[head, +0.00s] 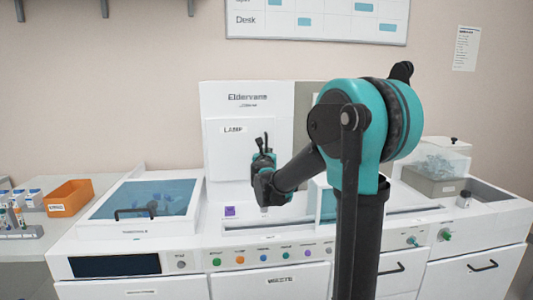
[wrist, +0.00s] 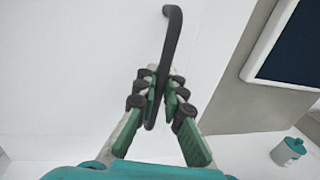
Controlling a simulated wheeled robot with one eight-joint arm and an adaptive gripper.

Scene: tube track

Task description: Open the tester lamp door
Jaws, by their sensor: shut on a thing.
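The tester's white lamp door (head: 228,165), marked LAMP, stands upright on the machine's tall front panel in the head view. My gripper (head: 264,150) is in front of the door's right part. In the wrist view, my gripper (wrist: 160,90) has its fingers on both sides of a dark curved door handle (wrist: 172,40) and is shut on it. The handle's upper end shows above the fingertips, against the white door surface (wrist: 80,60). The door looks flat against the panel in the head view; my arm hides part of its right side.
Left of the door is a blue-windowed lid (head: 150,198) with a black handle. A row of coloured buttons (head: 262,258) runs along the front. An orange bin (head: 69,197) stands far left, and a clear box (head: 437,165) stands right. A teal-topped container (wrist: 289,151) shows at the wrist view's lower right.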

